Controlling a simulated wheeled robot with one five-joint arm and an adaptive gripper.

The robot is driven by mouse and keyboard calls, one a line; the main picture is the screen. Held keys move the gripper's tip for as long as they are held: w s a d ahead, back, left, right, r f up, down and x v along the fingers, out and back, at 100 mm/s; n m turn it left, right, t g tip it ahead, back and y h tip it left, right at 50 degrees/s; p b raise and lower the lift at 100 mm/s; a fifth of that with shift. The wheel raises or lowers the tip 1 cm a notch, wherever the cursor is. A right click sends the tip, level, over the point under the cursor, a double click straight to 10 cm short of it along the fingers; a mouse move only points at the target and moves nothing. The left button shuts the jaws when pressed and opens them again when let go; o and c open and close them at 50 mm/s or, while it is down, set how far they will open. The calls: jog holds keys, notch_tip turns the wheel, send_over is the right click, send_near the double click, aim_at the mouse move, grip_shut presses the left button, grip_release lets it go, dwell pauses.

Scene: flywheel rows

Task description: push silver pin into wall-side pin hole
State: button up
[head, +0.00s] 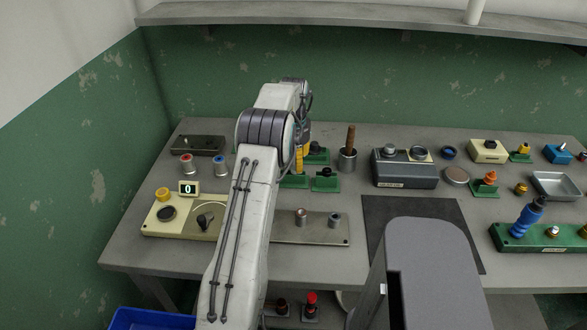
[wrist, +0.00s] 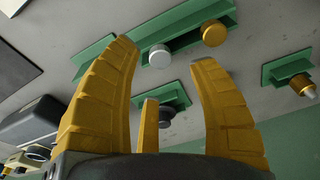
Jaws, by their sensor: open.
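The silver pin (wrist: 159,56) shows in the wrist view as a round pale end at the edge of a long green bracket (wrist: 185,38). A round brass piece (wrist: 214,33) is beside it on the same bracket. My gripper (wrist: 163,62) is open, with its yellow fingers spread either side of the silver pin in the picture; I see no contact. In the head view my gripper (head: 299,158) is mostly hidden behind my arm, above the green bracket (head: 293,181). I cannot make out the wall-side pin hole or how deep the pin sits.
A green bracket with a black knob (head: 325,179) stands just right of the pin's bracket. A metal cup with a brown handle (head: 348,158) and a grey box (head: 404,170) are further right. A cream panel (head: 160,224) is at front left. The green wall rises behind the bench.

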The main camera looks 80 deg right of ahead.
aim_at(295, 174)
jog(key=shift+d+f+p, duration=0.15)
jog(key=shift+f+p, duration=0.95)
jog(key=shift+p, duration=0.75)
jog(key=shift+d+f+p, duration=0.1)
jog(key=shift+f+p, duration=0.8)
jog(key=shift+f, duration=0.2)
jog(key=shift+c, duration=0.2)
grip_shut()
